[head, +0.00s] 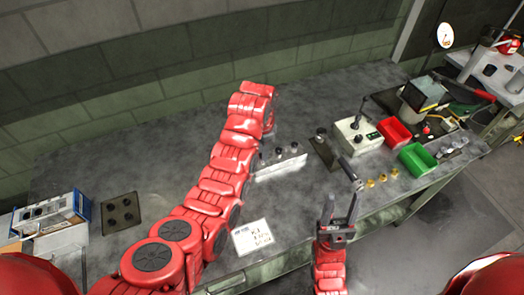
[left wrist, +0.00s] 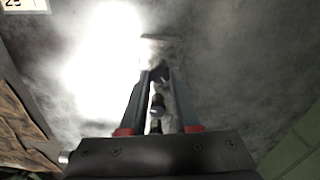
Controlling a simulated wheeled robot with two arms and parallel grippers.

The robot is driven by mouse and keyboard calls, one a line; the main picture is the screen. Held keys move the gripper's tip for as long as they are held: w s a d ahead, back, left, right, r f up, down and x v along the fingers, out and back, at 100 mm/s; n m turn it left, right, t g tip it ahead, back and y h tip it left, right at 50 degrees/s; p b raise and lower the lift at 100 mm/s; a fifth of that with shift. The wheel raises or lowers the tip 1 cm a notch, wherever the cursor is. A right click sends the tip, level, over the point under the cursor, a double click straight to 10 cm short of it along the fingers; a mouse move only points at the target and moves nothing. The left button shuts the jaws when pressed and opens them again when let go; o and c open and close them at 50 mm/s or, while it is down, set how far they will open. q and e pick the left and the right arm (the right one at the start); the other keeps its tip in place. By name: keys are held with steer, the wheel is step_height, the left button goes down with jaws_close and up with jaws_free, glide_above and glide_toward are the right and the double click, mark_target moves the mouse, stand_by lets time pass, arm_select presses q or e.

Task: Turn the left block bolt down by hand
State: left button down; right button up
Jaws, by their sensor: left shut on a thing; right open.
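A pale metal block (head: 283,167) stands on the grey bench with dark-headed bolts (head: 279,152) along its top. My left arm reaches over the block's left end and hides much of that area in the head view. In the left wrist view my left gripper (left wrist: 159,76) has its two fingers on either side of a dark bolt head (left wrist: 160,73) and is shut on it. More bolts show in a row between the fingers, nearer the palm. How far the held bolt is seated cannot be told. My right gripper (head: 341,198) is open and empty at the bench's front edge.
A white card (head: 253,237) lies in front of the block. A dark plate (head: 323,152), a pale device with a lever (head: 357,137), brass pieces (head: 383,178), a red bin (head: 394,133) and a green bin (head: 417,159) stand right. A dark holed plate (head: 121,213) lies left.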

arm_select(q)
steer(key=shift+m, duration=0.7)
steer(key=c, duration=0.6)
jaws_free()
steer(key=shift+c, duration=0.2)
steer(key=shift+r, duration=0.1)
step_height(320, 180, up, 17)
steer(key=p, duration=0.6)
steer(key=shift+r, duration=0.15)
